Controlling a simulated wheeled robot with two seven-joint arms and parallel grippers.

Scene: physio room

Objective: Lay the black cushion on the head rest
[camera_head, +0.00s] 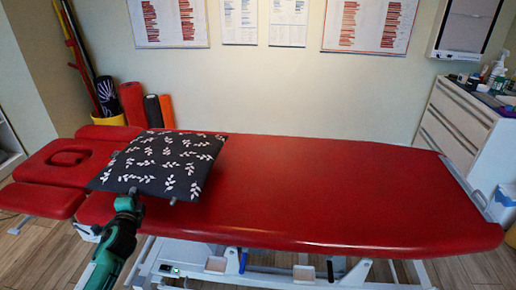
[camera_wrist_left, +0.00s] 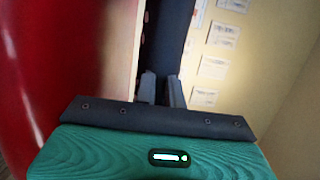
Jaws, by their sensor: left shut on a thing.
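The black cushion (camera_head: 165,163) with white leaf sprigs is over the left part of the red treatment table (camera_head: 330,190), roughly level. I cannot tell whether it touches the table. My left gripper (camera_head: 130,194) is shut on the cushion's near edge, close to its left corner. In the left wrist view the fingers (camera_wrist_left: 161,88) pinch the dark cushion (camera_wrist_left: 171,40). The red head rest (camera_head: 62,160), with a dark face hole, is left of the cushion. Its right end is partly hidden behind the cushion. My right gripper is not in view.
Rolled mats (camera_head: 132,103) and a yellow bin (camera_head: 108,119) stand behind the head end by the wall. A white drawer cabinet (camera_head: 455,125) with bottles on top is at the right. The table's middle and right are bare.

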